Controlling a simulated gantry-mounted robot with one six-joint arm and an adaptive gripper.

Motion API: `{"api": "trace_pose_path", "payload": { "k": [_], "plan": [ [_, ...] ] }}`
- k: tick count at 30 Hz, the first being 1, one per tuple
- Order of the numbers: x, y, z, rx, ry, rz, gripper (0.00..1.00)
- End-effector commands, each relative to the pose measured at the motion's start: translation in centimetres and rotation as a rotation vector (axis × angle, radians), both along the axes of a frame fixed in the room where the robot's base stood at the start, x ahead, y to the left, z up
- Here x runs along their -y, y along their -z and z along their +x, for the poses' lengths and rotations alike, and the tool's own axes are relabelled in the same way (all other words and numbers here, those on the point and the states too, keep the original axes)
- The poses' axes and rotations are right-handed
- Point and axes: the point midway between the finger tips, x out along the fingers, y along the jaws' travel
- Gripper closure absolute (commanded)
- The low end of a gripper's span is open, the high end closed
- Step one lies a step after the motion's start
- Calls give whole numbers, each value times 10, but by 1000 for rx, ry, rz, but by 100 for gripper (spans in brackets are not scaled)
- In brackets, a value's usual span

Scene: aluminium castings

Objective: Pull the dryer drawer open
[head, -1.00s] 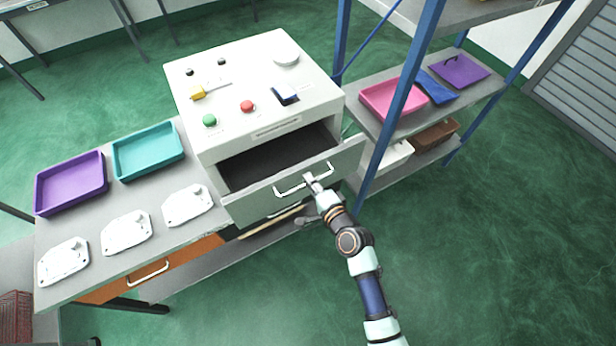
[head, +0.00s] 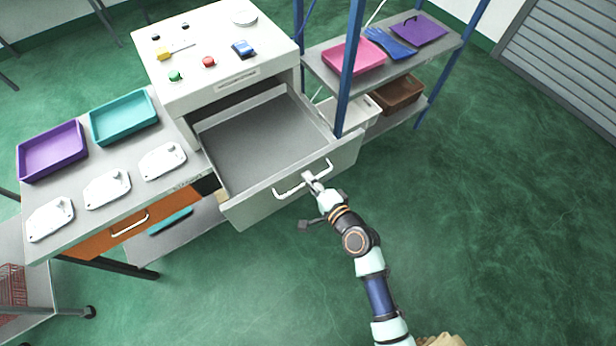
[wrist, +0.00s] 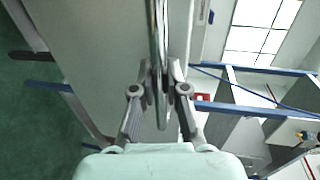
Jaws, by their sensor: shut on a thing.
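The dryer (head: 215,60) is a pale box with green and red buttons on its top. Its drawer (head: 262,140) stands well out of the front, and its grey inside is empty. A white bar handle (head: 290,190) runs across the drawer front. My gripper (head: 312,180) is shut on this handle, near its middle. In the wrist view the handle (wrist: 158,45) runs between the two fingers of my gripper (wrist: 160,88), in front of the drawer's pale front panel (wrist: 100,50).
Left of the dryer, a bench holds a purple tray (head: 52,152), a teal tray (head: 122,118) and white castings (head: 107,188). An orange drawer (head: 120,228) sits below. A blue-post shelf (head: 352,70) stands close at the right.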

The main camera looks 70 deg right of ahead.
Motion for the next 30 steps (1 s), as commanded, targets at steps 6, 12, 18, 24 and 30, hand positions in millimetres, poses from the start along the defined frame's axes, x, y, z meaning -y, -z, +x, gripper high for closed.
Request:
{"api": "trace_pose_path", "payload": {
  "k": [6, 12, 18, 24, 30],
  "plan": [
    [-1, 0, -1, 1, 0, -1, 100],
    [0, 0, -1, 0, 0, 0, 82],
    [-1, 0, -1, 0, 0, 0, 61],
    [-1, 0, -1, 0, 0, 0, 61],
    [-16, -3, -19, -1, 2, 2, 61]
  ]
}}
